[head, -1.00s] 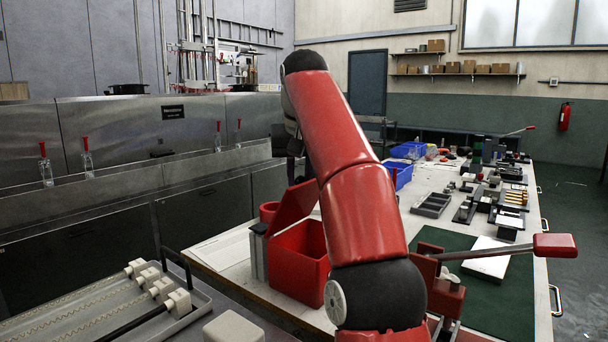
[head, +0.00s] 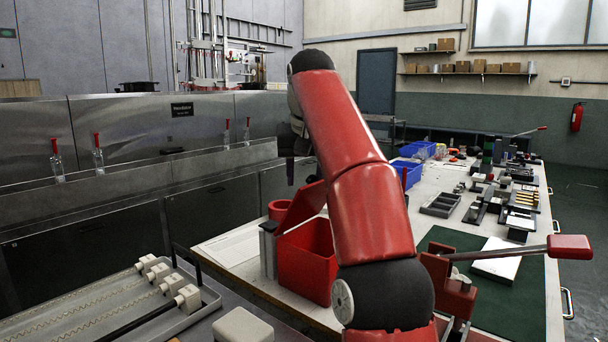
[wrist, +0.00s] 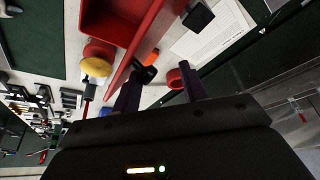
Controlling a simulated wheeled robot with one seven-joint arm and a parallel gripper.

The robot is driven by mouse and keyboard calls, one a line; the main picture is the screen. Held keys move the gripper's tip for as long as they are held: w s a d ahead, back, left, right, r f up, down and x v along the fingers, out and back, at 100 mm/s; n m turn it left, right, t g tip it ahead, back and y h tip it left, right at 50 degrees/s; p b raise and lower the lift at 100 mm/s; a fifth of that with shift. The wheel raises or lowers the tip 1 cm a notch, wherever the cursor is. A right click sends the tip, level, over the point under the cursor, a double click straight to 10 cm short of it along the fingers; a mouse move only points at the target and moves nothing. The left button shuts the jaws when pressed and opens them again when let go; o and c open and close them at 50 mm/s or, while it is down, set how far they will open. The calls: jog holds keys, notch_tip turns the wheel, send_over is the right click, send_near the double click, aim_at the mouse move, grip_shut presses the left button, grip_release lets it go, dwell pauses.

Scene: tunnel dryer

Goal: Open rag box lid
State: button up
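The red rag box (head: 308,268) stands on the near left part of the bench. Its red lid (head: 301,206) is raised and tilted, and the box's open top shows below it. In the wrist view, the box (wrist: 112,22) is at the top and the lid (wrist: 138,52) appears as a slanted red panel beside it. My gripper (wrist: 160,90) is open, with its two dark fingers apart. The left finger is close to the lid's edge; I cannot tell whether they touch. In the head view, my red arm partly hides the gripper and lid.
Blue bins (head: 408,173) stand farther back. A grey tray (head: 206,297) with white blocks is at the near left.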

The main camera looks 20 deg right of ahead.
jog(key=shift+r, duration=0.1)
jog(key=shift+s+r, duration=0.2)
jog(key=shift+r, duration=0.2)
jog(key=s+a+b, duration=0.2)
jog(key=s+b, duration=0.3)
jog(key=s, duration=0.7)
jog(key=shift+a, duration=0.2)
